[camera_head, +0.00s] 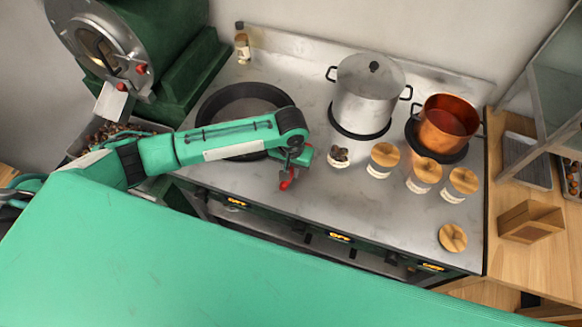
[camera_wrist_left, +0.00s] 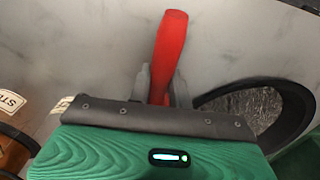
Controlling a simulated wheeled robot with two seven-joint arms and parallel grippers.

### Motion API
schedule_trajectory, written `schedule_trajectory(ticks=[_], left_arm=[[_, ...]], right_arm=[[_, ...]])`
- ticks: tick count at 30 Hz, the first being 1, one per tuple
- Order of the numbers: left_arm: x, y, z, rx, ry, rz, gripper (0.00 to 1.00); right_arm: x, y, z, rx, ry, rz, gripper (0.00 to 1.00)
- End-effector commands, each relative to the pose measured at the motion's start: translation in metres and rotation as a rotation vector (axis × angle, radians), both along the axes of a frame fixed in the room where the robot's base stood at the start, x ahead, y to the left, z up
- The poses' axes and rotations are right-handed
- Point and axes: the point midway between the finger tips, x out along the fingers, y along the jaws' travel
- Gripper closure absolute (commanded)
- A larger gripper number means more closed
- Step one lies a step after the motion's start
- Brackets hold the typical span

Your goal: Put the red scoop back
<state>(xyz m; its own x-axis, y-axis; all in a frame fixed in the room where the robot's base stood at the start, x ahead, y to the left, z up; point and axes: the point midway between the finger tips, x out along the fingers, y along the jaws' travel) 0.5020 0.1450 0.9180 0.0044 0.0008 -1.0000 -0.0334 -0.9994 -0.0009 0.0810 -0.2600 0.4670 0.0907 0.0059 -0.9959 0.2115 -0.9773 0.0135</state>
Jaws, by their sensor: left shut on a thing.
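My left gripper (camera_head: 291,172) is over the steel stove top, to the right of the dark round pan, and shut on the red scoop (camera_head: 287,184). In the left wrist view the scoop's red handle (camera_wrist_left: 169,45) stands up between the two grey fingers (camera_wrist_left: 160,85). The scoop's bowl cannot be made out in either view. My right gripper is not in view.
A dark pan (camera_head: 208,107), a lidded steel pot (camera_head: 367,95) and a copper pot (camera_head: 445,124) stand on the stove top (camera_head: 350,215). Several jars, one open (camera_head: 339,157), stand before the pots. A tray of chestnuts (camera_head: 108,133) is at left. The front middle stove top is clear.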

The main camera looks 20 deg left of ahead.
Motion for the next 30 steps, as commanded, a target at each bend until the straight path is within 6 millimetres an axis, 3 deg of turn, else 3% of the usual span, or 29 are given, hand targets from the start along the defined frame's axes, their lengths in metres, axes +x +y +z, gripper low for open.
schedule_trajectory(ticks=[17,18,21,30], left_arm=[[0.000,0.000,-0.010,0.000,0.000,0.001,1.00],[0.000,0.000,-0.010,0.000,-0.001,0.001,0.77],[0.000,0.000,-0.010,0.000,-0.001,0.000,0.57],[0.000,0.000,-0.010,0.000,0.000,0.000,0.55]], right_arm=[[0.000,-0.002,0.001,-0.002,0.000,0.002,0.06],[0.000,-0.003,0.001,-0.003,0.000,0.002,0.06],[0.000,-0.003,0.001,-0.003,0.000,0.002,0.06],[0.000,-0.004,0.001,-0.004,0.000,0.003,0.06]])
